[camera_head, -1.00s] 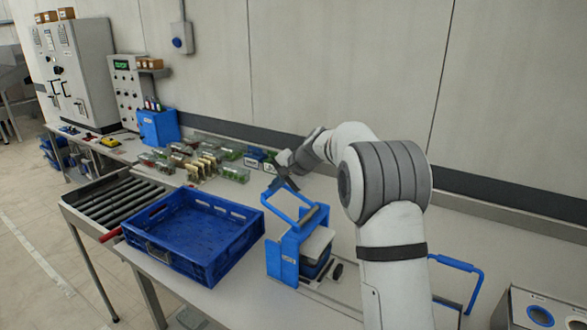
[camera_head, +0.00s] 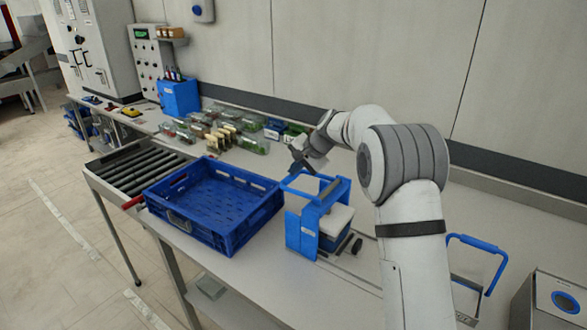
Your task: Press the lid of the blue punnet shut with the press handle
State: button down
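The blue press stands on the bench right of the blue crate. Its press handle (camera_head: 330,188), a blue loop with a grey grip bar, is raised above the frame (camera_head: 301,236). A pale flat piece (camera_head: 338,219) sits inside the press; I cannot tell whether it is a lid or the press plate. A dark blue body (camera_head: 328,242) shows below it, perhaps the blue punnet, mostly hidden by the frame. My gripper (camera_head: 298,164) hangs just behind and above the handle's left end. It looks empty; its finger opening is too small to judge, and I cannot tell whether it touches the handle.
The empty blue crate (camera_head: 232,238) stands left of the press, beside a roller conveyor (camera_head: 135,168). Several clear punnets (camera_head: 222,141) stand along the wall behind. A blue bin (camera_head: 180,97) is further left. A blue-handled frame (camera_head: 482,243) and grey box (camera_head: 557,300) are at right.

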jog(key=shift+s+a+f, duration=0.2)
jog(key=shift+f, duration=0.15)
jog(key=shift+s+a+f, duration=0.15)
jog(key=shift+f, duration=0.2)
jog(key=d+r, duration=0.1)
jog(key=r, duration=0.6)
jog(key=s+d+r, duration=0.1)
jog(key=d+r, duration=0.1)
jog(key=r, duration=0.6)
jog(key=shift+d+p, duration=0.25)
jog(key=shift+p, duration=0.05)
jog(key=s+d+n+h, duration=0.15)
jog(key=s+d, duration=0.35)
jog(key=s, duration=0.5)
jog(key=s+d+n+h, duration=0.15)
jog(key=s+d, duration=0.35)
jog(key=s, duration=0.5)
jog(key=s+d+f+n+h, duration=0.1)
jog(key=s+d+f, duration=0.1)
jog(key=s, duration=0.5)
jog(key=s+d+f+n+h, duration=0.1)
jog(key=s+f, duration=0.3)
jog(key=s, duration=0.4)
jog(key=s+d+f+n+h, duration=0.1)
jog(key=s+d+f, duration=0.2)
jog(key=s, duration=0.5)
jog(key=shift+d, duration=0.35)
